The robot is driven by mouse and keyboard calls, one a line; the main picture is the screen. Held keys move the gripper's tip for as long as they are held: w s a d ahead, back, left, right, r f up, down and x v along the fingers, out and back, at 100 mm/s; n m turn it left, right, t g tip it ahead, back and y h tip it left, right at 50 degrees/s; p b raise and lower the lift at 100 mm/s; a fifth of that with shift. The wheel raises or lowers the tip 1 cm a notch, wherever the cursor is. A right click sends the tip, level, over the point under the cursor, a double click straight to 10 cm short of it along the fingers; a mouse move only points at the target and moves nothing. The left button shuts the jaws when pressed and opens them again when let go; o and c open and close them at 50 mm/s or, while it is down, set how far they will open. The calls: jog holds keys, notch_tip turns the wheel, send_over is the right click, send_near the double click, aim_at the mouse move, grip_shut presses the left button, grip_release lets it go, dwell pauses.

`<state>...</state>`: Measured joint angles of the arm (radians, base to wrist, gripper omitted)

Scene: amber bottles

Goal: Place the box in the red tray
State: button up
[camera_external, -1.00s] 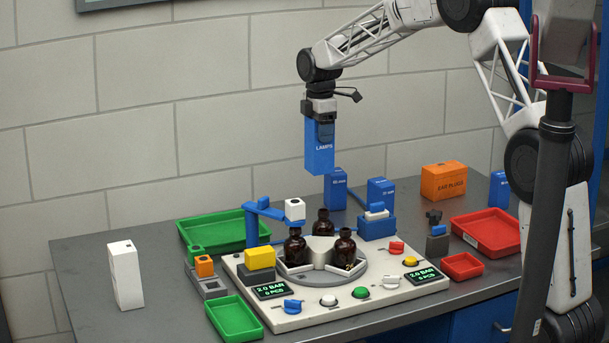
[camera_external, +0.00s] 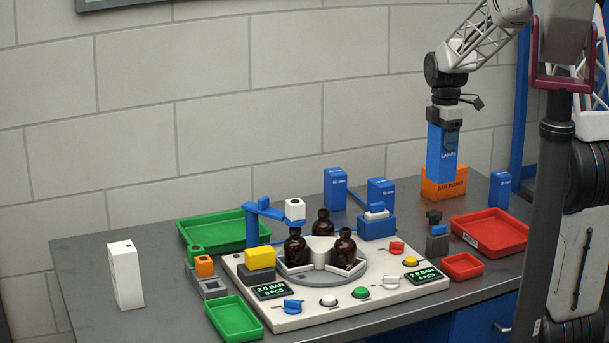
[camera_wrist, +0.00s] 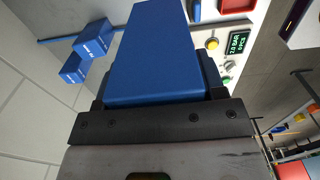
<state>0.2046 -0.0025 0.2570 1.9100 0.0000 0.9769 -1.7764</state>
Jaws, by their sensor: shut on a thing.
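A tall blue box (camera_external: 440,158) hangs upright under my gripper (camera_external: 444,128), which is shut on its upper part. In the external view the box is in front of an orange box, overlapping it, and to the left of and above the larger red tray (camera_external: 490,232). The box's lower end is above the table, though its exact height is hard to tell. In the wrist view the blue box (camera_wrist: 160,50) fills the space between the jaws. A smaller red tray (camera_external: 462,266) lies in front of the larger one. Both red trays look empty.
The orange box (camera_external: 432,190) stands behind the larger tray. Blue boxes (camera_external: 335,189) stand at the back, and another (camera_external: 499,190) stands beyond the tray. A small dark fixture (camera_external: 437,235) is left of the tray. The bottle station (camera_external: 330,305) occupies the middle; green trays (camera_external: 232,320) are left.

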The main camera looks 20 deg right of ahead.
jog(key=s+d+f, duration=0.1)
jog(key=s+d, duration=0.3)
jog(key=s, duration=0.7)
jog(key=s+d+f, duration=0.2)
jog(key=s+d, duration=0.2)
jog(key=s, duration=0.7)
notch_tip(320, 180, down, 8)
jog(key=shift+w+d+f, duration=0.2)
jog(key=shift+f, duration=0.05)
jog(key=shift+w+d, duration=0.1)
jog(key=w+d, duration=0.3)
jog(key=w, duration=0.4)
jog(key=w+d+f, duration=0.1)
jog(key=w+d, duration=0.2)
jog(key=w, duration=0.4)
jog(key=shift+w+d+f, duration=0.15)
jog(key=shift+d+f, duration=0.1)
jog(key=shift+d, duration=0.1)
jog(key=shift+f, duration=1.75)
jog(key=shift+f, duration=0.15)
